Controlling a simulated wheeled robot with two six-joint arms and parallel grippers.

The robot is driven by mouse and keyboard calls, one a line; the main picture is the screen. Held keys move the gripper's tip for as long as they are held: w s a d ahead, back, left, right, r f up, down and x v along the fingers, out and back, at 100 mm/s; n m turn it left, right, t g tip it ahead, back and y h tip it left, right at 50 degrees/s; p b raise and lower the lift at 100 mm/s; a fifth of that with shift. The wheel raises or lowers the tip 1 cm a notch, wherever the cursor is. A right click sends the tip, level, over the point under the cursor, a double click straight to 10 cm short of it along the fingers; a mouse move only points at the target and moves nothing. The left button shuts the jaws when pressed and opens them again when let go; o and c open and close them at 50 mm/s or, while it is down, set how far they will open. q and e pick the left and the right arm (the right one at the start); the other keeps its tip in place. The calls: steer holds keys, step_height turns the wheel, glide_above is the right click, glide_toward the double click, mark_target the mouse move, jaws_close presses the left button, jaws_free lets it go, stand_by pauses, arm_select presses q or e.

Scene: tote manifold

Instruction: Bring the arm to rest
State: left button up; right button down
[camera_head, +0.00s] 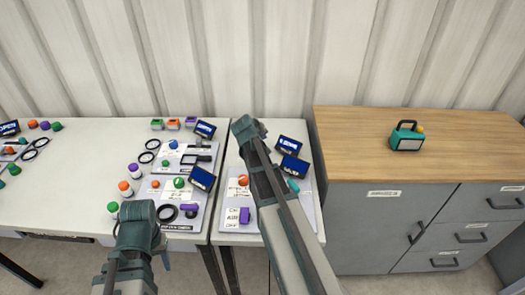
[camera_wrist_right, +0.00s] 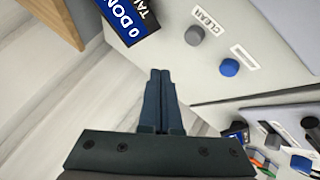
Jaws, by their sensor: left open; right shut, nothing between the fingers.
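My right gripper (camera_wrist_right: 160,80) shows in the right wrist view, with its two dark fingers together and nothing between them. It is above the pale floor, near the edge of a grey panel (camera_wrist_right: 225,35) with a grey knob and a blue knob. In the head view my right arm (camera_head: 285,215) reaches up over the right-hand board, and its gripper is hidden. My left arm (camera_head: 135,225) is bent at the lower left in front of the table.
A white table (camera_head: 75,175) holds boards with small screens, knobs and rings, plus several coloured bottles. At the right, a wood-topped grey cabinet (camera_head: 460,150) carries a teal box (camera_head: 407,138); its top is otherwise clear. A corrugated wall (camera_head: 260,50) stands behind.

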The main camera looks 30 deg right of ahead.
stand_by(0.6)
steer(key=s+a, duration=0.1)
steer(key=a, duration=0.2)
steer(key=s+a+f+y, duration=0.1)
steer(key=s+a, duration=0.1)
steer(key=a, duration=0.2)
steer(key=s+a+n+g+y+p, duration=0.1)
steer(key=a, duration=0.3)
steer(key=shift+s+a+f, duration=0.15)
steer(key=shift+a+f, duration=0.1)
steer(key=shift+n+g+y, duration=0.5)
steer(key=shift+g+y, duration=0.2)
steer(key=s+a, duration=0.2)
steer(key=a, duration=0.1)
steer(key=s+a, duration=0.2)
steer(key=a, duration=0.1)
steer(key=s+a+f+p, duration=0.1)
steer(key=a, duration=0.2)
steer(key=shift+s+a, duration=0.4)
arm_select(q)
step_height(320, 180, up, 4)
steer(key=shift+f+p, duration=0.2)
steer(key=shift+p, duration=0.65)
arm_select(e)
steer(key=s+a+n+g+y, duration=0.2)
steer(key=s+a+g, duration=0.1)
steer(key=s+a, duration=1.2)
steer(key=shift+s+f+n+g, duration=0.2)
steer(key=shift+s+n+g, duration=0.2)
steer(key=shift+s, duration=0.3)
